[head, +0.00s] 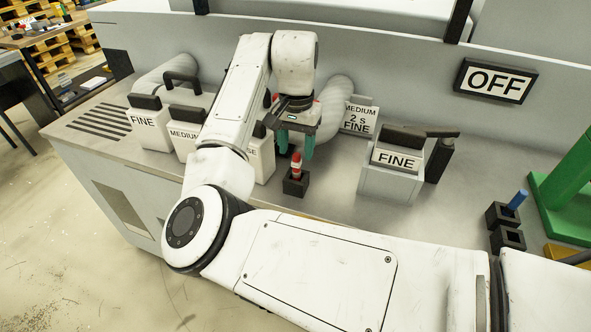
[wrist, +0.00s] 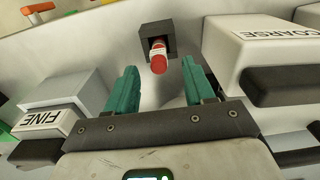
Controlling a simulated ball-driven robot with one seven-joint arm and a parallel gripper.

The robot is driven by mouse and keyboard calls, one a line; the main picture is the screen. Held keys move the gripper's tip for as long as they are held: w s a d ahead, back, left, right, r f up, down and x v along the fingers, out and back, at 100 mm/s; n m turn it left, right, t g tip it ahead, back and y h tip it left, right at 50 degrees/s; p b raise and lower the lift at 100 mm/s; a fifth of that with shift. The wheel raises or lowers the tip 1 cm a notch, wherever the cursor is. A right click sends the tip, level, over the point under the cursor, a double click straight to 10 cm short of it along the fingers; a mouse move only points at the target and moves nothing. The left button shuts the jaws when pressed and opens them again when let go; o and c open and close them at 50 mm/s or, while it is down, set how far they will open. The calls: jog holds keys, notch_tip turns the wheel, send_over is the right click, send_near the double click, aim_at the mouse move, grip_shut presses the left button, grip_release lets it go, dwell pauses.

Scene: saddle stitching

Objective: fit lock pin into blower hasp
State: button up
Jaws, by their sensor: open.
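A red pin with a white band (head: 296,165), which looks like the lock pin, stands upright in a small black holder (head: 295,186) on the bench. My gripper (head: 296,151) points down just above it, its teal fingers apart. In the wrist view the pin's red end (wrist: 158,62) shows between and just beyond the open fingertips (wrist: 160,70), with the black holder (wrist: 152,36) around its base. The pin is not gripped. I cannot make out for certain which part is the blower hasp; my arm hides part of the bench.
A grey box labelled FINE (head: 390,184) with a dark lever (head: 438,160) stands to the right. White canisters (head: 150,128) stand left, partly behind my arm. A blue pin (head: 517,199) stands in another black holder at right. Bench between holder and grey box is clear.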

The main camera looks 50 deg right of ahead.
aim_at(297, 154)
jog(key=shift+f+p, duration=0.4)
jog(key=shift+f, duration=2.2)
grip_shut()
